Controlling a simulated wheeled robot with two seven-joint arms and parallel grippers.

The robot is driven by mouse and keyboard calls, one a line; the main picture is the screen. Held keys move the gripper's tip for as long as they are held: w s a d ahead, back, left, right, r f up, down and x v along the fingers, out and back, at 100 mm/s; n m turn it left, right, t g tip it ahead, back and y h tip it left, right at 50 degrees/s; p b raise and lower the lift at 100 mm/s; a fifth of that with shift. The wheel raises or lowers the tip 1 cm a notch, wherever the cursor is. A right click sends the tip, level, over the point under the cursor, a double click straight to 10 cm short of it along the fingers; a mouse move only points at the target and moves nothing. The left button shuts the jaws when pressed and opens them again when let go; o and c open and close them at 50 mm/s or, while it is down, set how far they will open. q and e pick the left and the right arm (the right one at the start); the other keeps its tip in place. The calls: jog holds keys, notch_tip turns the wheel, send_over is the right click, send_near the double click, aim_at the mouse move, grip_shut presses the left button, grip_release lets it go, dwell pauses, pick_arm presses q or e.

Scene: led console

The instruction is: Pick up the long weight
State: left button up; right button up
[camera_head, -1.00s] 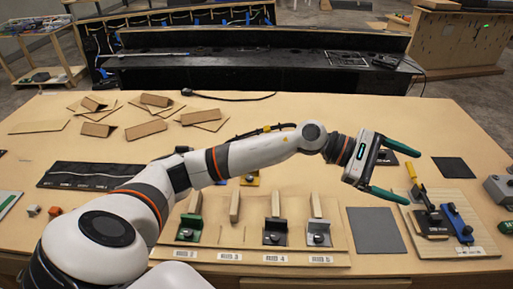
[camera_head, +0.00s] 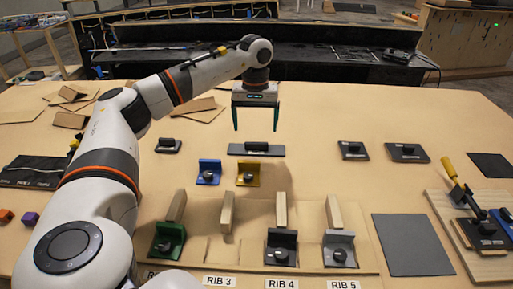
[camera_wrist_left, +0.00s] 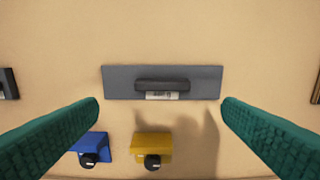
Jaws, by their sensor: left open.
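The long weight (camera_head: 240,149) is a flat grey bar with a raised dark handle and a small label. It lies flat on the table behind the blue and yellow brackets. It also shows in the left wrist view (camera_wrist_left: 120,84), spanning the gap between the fingers, with its handle centred. My left gripper (camera_head: 256,130) points down above the weight, open and empty, its green fingers apart at either side of the handle. In the left wrist view the fingertips (camera_wrist_left: 160,103) sit clear of the bar. My right gripper is not in view.
A blue bracket (camera_head: 208,173) and a yellow bracket (camera_head: 247,174) stand just in front of the weight. A small dark weight (camera_head: 168,146) lies left of it, and two more (camera_head: 353,151) (camera_head: 407,153) lie to the right. The numbered rib fixture (camera_head: 372,262) is nearer.

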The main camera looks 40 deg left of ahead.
aim_at(256, 142)
pick_arm(q)
jog(key=f, duration=0.2)
jog(key=f+p, duration=0.1)
jog(key=f, duration=0.2)
jog(key=shift+w+a+f, duration=0.15)
jog(key=shift+w+f, duration=0.2)
jog(key=shift+f, duration=0.35)
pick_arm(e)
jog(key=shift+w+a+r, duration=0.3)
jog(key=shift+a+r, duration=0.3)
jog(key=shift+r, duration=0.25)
pick_arm(q)
jog(key=shift+c, duration=0.3)
